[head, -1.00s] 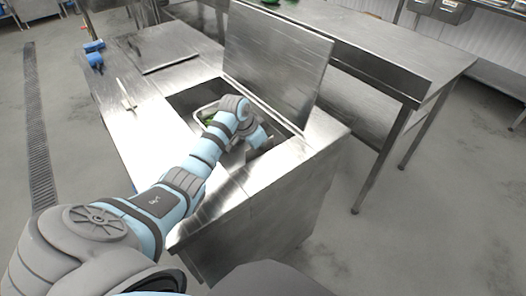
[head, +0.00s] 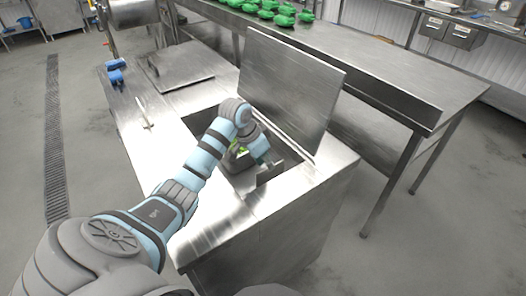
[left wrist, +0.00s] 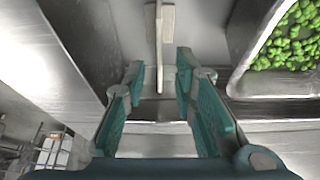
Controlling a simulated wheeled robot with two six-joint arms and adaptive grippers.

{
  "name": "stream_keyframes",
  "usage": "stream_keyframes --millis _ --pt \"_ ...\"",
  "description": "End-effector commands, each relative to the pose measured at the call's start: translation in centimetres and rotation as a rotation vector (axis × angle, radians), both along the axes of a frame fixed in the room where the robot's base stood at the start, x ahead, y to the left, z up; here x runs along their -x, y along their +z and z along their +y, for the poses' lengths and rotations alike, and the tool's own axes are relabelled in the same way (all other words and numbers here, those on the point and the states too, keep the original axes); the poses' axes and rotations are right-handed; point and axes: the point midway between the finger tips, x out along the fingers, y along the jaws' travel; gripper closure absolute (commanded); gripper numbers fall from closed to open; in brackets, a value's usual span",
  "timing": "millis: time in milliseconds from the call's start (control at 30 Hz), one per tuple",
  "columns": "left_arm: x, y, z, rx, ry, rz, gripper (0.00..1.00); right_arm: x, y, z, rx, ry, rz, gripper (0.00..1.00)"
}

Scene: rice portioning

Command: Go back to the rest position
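My left arm reaches into the open well of the steel counter (head: 315,195). My left gripper (head: 262,160) is low in the well in the head view, its fingertips hard to make out. In the left wrist view the teal fingers (left wrist: 160,68) stand apart. A pale, narrow handle-like piece (left wrist: 160,25) lies ahead, in line with the gap between them, and I see no finger closed on it. A metal container (left wrist: 285,108) of green pieces (left wrist: 290,45) is to the right of the fingers. My right gripper is in neither view.
A raised steel lid (head: 290,85) stands behind the well. A flat steel plate (head: 180,70), a thin utensil (head: 145,115) and a blue object (head: 115,72) lie on the counter's left part. Several green items (head: 265,8) sit on the table behind. The floor right is clear.

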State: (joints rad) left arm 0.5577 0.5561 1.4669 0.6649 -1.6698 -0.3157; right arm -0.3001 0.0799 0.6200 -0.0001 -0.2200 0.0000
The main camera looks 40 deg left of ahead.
Motion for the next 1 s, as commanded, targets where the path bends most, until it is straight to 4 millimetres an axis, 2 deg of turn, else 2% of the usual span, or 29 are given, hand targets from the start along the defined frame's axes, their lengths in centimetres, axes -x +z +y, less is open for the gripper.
stream_keyframes --millis 33,100,200,767,867,1000 --pt "0.4 1.3 0.2 -0.003 0.000 -0.002 0.75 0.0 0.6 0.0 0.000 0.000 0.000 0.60" --pt "0.8 2.5 0.3 -0.002 0.000 -0.002 0.75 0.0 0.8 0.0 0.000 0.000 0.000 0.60" --pt "1.3 3.5 0.4 -0.001 -0.001 0.000 0.75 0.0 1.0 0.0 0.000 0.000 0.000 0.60" --pt "1.5 3.7 0.4 0.001 0.000 0.000 0.75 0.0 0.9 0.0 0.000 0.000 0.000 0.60" --pt "1.4 4.6 0.4 0.001 0.000 0.000 0.75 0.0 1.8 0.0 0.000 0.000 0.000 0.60" --pt "1.4 7.7 0.4 0.001 0.000 0.000 0.75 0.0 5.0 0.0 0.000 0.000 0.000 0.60"
